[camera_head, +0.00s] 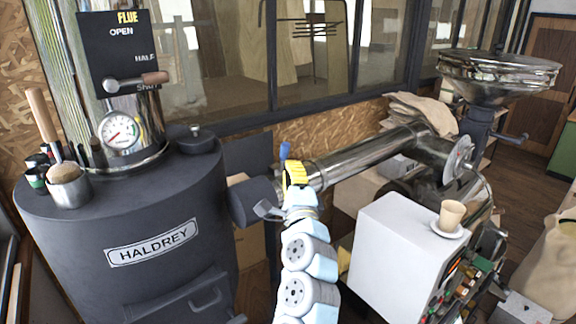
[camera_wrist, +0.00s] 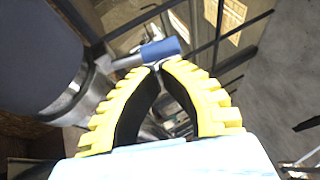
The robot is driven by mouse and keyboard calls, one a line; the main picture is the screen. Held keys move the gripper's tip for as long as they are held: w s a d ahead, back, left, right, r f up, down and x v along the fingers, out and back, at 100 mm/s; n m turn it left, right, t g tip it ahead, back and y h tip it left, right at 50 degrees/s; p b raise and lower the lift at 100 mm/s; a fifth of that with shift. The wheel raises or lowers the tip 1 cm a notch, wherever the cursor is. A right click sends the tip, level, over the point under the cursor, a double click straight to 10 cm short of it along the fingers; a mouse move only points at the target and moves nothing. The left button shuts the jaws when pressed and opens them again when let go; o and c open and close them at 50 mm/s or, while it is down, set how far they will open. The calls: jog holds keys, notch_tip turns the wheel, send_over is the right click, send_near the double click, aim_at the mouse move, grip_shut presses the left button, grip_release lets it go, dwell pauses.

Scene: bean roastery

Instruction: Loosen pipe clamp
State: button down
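The pipe clamp's lever shows in the head view as an upright blue handle (camera_head: 285,150) at the left end of the shiny metal pipe (camera_head: 365,155). In the wrist view, the blue handle (camera_wrist: 162,48) lies crosswise on a metal arm beside the pipe joint. My gripper (camera_head: 293,168) has yellow ribbed fingers and stands right at the handle, covering much of the clamp in the head view. In the wrist view, the fingertips of my gripper (camera_wrist: 159,66) come together just below the handle. I see nothing between them. Whether they touch the handle is unclear.
A dark HALDREY drum (camera_head: 130,215) with a gauge (camera_head: 120,131) stands at the left. A white box (camera_head: 395,250) with a cup (camera_head: 451,215) on it stands right of my arm. A metal hopper (camera_head: 490,75) is at the far right. Windows line the wall behind the pipe.

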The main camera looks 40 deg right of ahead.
jog(key=r+b+v, duration=0.1)
jog(key=b+v, duration=0.1)
jog(key=v, duration=0.8)
jog(key=shift+s+b, duration=0.2)
jog(key=shift+b, duration=0.1)
jog(key=shift+f, duration=0.1)
